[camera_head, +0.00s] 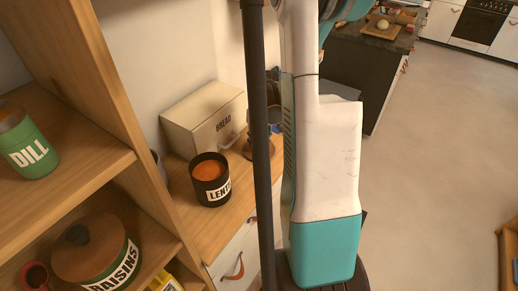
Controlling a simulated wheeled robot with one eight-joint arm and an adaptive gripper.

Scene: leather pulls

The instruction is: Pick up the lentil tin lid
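The black lentil tin (211,181) stands upright on the wooden counter, with a white label reading "LENT" before its edge turns away. Its top shows an orange-red surface inside a dark rim, which looks like the tin's contents. I cannot make out a separate lid for it. Dark and brown items (262,143) beside the bread box are partly hidden by my black pole and arm, and I cannot tell what they are. My gripper is not in view; only my white and teal arm links show.
A cream bread box (206,118) stands behind the tin against the wall. Left, wooden shelves hold a green dill tin (29,150) and a raisins pot (95,258) with a knobbed lid. A drawer with a leather pull (235,268) is below the counter. Open floor lies right.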

